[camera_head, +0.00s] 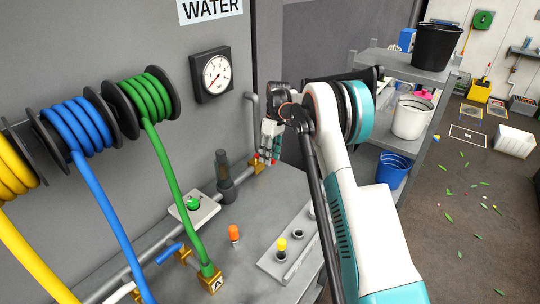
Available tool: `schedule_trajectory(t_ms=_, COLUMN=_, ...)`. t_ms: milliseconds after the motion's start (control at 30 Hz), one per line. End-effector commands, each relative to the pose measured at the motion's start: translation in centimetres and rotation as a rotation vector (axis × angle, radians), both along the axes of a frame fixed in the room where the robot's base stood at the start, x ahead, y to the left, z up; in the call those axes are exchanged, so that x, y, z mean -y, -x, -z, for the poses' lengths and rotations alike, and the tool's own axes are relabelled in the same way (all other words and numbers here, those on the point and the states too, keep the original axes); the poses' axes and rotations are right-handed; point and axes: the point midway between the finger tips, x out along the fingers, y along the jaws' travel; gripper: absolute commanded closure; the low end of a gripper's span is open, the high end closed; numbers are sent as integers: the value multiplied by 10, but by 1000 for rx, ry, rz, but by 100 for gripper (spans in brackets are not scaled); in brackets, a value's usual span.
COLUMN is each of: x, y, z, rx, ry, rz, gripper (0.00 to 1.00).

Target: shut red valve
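A brass fitting (257,168) sits at the far end of the grey pipe along the wall, at the back of the grey bench. Small red parts (274,162) show right beside it, at my fingertips; they may be the red valve's handle, but most of it is hidden. My gripper (267,153) points down over this spot, its fingertips at or very near the red parts. The fingers are small and overlap the valve, so I cannot tell whether they are open, shut or touching it.
A pressure gauge (212,74) and yellow, blue (80,128) and green (150,98) hose reels are on the wall. A green button (193,203), an orange-capped item (234,233) and a holder (270,262) with a yellow-topped piece are on the bench. Shelves with buckets (392,168) stand right.

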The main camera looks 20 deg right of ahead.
Motion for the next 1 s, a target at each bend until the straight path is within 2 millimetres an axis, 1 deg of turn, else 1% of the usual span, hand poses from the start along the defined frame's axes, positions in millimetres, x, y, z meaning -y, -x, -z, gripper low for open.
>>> schedule_trajectory(t_ms=167, x=3, y=-2, z=-20, rx=0, ry=0, rz=0, gripper=62)
schedule_trajectory(t_ms=400, x=11, y=-8, z=-68, rx=0, ry=0, rz=1, gripper=62)
schedule_trajectory(t_ms=500, x=15, y=-10, z=-86, rx=0, ry=0, rz=1, gripper=62)
schedule_trajectory(t_ms=600, x=17, y=-12, z=-100, rx=0, ry=0, rz=1, gripper=62)
schedule_trajectory(t_ms=700, x=19, y=-13, z=-110, rx=0, ry=0, rz=1, gripper=62)
schedule_trajectory(t_ms=800, x=19, y=-13, z=-115, rx=0, ry=0, rz=1, gripper=62)
schedule_trajectory(t_ms=1000, x=20, y=-13, z=-116, rx=0, ry=0, rz=0, gripper=62)
